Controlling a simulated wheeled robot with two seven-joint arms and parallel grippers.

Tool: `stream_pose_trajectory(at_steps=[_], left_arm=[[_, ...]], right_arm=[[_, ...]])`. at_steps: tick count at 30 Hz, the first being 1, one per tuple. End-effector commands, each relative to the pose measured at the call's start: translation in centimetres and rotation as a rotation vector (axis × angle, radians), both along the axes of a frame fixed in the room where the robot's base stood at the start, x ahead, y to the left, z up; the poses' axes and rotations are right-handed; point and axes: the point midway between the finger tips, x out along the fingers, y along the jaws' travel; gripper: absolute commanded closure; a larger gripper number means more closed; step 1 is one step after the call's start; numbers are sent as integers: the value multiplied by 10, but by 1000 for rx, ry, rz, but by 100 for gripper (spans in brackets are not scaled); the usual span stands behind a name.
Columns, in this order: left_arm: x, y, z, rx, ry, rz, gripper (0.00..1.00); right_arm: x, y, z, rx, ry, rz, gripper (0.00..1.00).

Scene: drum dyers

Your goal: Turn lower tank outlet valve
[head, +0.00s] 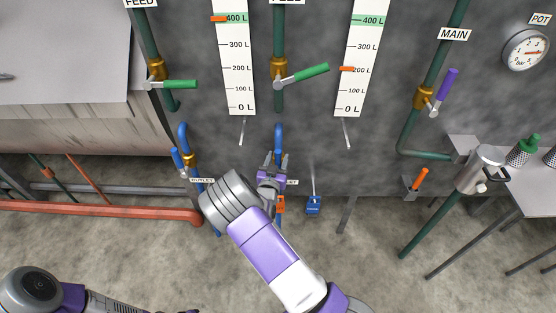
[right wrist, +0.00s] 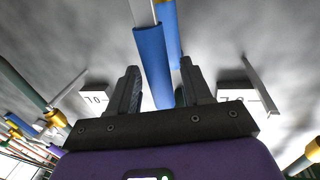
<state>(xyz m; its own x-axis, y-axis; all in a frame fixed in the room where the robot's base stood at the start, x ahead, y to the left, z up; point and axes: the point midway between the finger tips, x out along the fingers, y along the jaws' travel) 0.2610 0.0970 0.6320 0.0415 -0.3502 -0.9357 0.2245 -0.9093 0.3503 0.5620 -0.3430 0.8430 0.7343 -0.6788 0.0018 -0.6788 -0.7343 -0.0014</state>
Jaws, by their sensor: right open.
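My right gripper (head: 274,159) is open in front of the middle blue outlet pipe (head: 279,136), covering its valve in the head view. In the right wrist view a blue handle (right wrist: 152,68) on a pale metal lever lies between the spread fingers (right wrist: 158,76), with a blue pipe behind it. I cannot tell whether either finger touches the handle. Another outlet valve with a blue handle (head: 177,160) is at the left, beside an OUTLET label (head: 202,180). My left gripper is out of view; only its arm shows at bottom left.
Green-handled feed valves (head: 181,84) and white level gauges (head: 237,70) are on the wall above. A red pipe (head: 100,210) runs low at left. A purple-handled MAIN valve (head: 446,92), a metal jug (head: 480,170) and a table (head: 520,205) are at right. Open floor lies in front.

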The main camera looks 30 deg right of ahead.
Motion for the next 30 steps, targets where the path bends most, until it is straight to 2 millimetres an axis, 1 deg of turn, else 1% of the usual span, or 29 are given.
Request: stream_pose_trajectory(at_steps=[3, 10, 11, 12, 20, 21, 30], left_arm=[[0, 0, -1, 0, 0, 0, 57], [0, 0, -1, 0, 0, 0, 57], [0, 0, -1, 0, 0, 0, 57], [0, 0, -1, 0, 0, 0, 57], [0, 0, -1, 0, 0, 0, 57], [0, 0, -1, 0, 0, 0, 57], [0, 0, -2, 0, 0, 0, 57]], right_arm=[[4, -5, 0, 0, 1, -1, 51], [5, -5, 0, 0, 1, -1, 51], [5, -5, 0, 0, 1, 0, 52], [5, -5, 0, 1, 2, 0, 59], [5, -5, 0, 1, 2, 0, 98], [5, -5, 0, 1, 2, 0, 100], [5, -4, -1, 9, -1, 2, 100]])
